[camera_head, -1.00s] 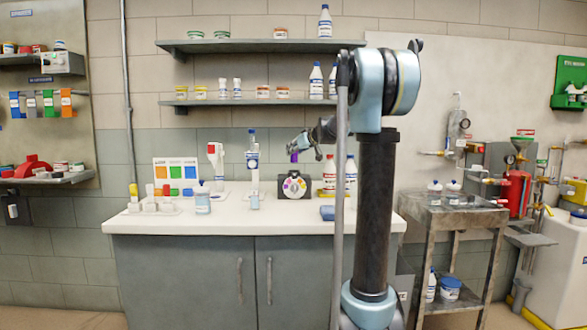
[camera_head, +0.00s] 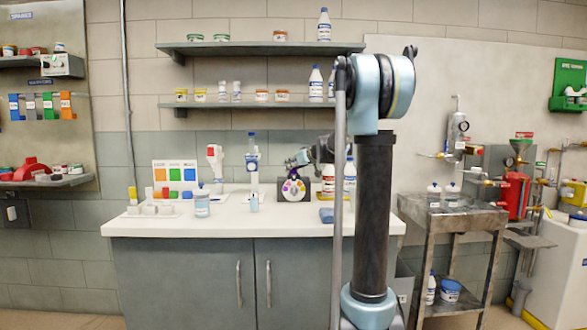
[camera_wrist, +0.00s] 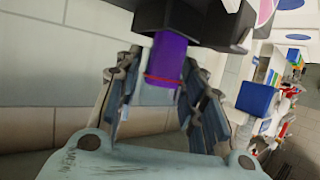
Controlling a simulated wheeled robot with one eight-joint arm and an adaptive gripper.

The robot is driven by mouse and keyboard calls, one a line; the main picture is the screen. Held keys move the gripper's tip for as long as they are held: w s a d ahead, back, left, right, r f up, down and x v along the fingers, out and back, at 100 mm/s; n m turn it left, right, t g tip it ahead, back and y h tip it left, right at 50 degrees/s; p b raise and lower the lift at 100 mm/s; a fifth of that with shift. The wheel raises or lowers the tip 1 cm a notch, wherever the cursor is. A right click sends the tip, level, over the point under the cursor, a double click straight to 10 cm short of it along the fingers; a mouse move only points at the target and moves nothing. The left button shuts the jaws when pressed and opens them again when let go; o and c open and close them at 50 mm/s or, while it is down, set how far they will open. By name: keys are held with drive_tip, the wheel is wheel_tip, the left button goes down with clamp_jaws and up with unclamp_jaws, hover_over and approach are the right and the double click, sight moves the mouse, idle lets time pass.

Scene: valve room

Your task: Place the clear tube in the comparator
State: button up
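The comparator (camera_head: 294,190) is a dark box with a colour-wheel face on the white counter. In the wrist view its dark body (camera_wrist: 185,22) lies at the top. A purple tube (camera_wrist: 166,62) with a thin red line stands out from it; its inner end is hidden. I see no clear tube that I can tell apart from it. My gripper (camera_wrist: 163,68) has a finger on each side of the purple tube, with a gap at the left finger; contact at the right finger is unclear. In the head view my gripper (camera_head: 298,160) is just above the comparator.
A white rack (camera_head: 155,208), a blue-labelled bottle (camera_head: 202,204) and a small container (camera_head: 254,203) stand left on the counter. White bottles (camera_head: 349,176) stand close behind my wrist. A shelf (camera_head: 250,105) hangs above. The front counter is mostly clear.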

drive_tip(key=shift+s+r, duration=0.1)
idle(0.3)
drive_tip(key=v, duration=1.1)
drive_tip(key=shift+s+d, duration=0.3)
drive_tip(key=shift+s+r, duration=0.1)
drive_tip(key=shift+s, duration=0.05)
